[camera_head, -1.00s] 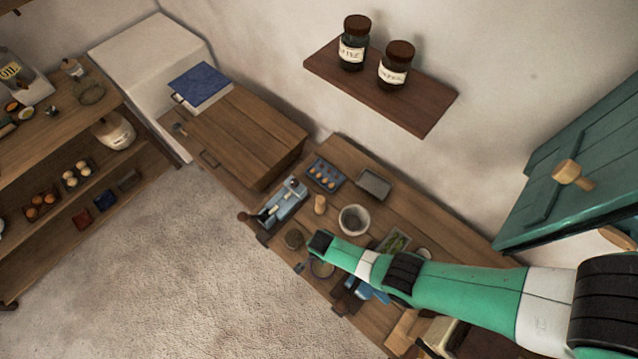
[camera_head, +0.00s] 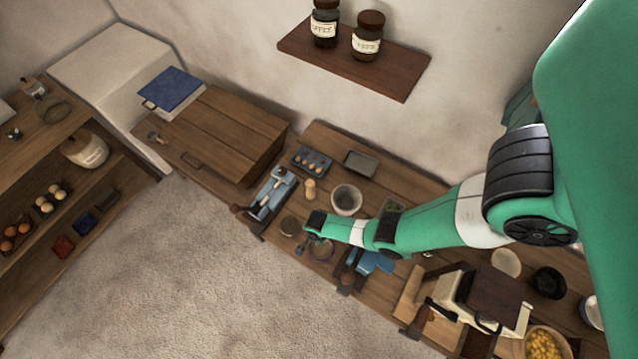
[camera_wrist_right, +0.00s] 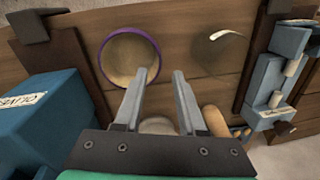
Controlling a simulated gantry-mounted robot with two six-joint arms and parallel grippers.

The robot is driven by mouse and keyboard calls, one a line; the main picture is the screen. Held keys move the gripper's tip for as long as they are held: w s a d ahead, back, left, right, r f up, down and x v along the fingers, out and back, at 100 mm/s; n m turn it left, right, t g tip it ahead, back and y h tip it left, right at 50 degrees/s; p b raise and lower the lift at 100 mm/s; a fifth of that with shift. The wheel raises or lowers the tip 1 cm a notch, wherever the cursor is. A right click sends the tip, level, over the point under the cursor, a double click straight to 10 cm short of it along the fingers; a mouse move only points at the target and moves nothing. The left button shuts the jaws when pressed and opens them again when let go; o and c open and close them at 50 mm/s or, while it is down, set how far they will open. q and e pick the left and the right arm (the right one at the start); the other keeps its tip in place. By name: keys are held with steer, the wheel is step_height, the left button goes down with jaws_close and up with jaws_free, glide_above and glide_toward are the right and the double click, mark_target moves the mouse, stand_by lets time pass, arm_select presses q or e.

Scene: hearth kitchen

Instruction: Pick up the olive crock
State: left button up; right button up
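My right gripper (camera_head: 313,232) reaches in from the right over the counter's front part. In the wrist view its two fingers (camera_wrist_right: 155,78) are apart with nothing between them. The crock lies to the left of the fingers there, not touching them. My left gripper is not in view.
A purple-rimmed bowl (camera_wrist_right: 128,60) and a dark round piece (camera_wrist_right: 218,58) lie near my fingers. A grey bowl (camera_head: 346,199), a blue tool holder (camera_head: 272,192) and an egg tray (camera_head: 312,160) stand nearby. A wooden-topped box (camera_head: 490,298) stands right. Open floor lies in front.

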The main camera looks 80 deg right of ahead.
mark_target(322, 250)
steer(key=f+b, duration=0.5)
steer(key=shift+d+f, duration=0.2)
steer(key=shift+d, duration=0.1)
steer(key=shift+w+r, duration=0.1)
jaws_close()
stand_by(1.1)
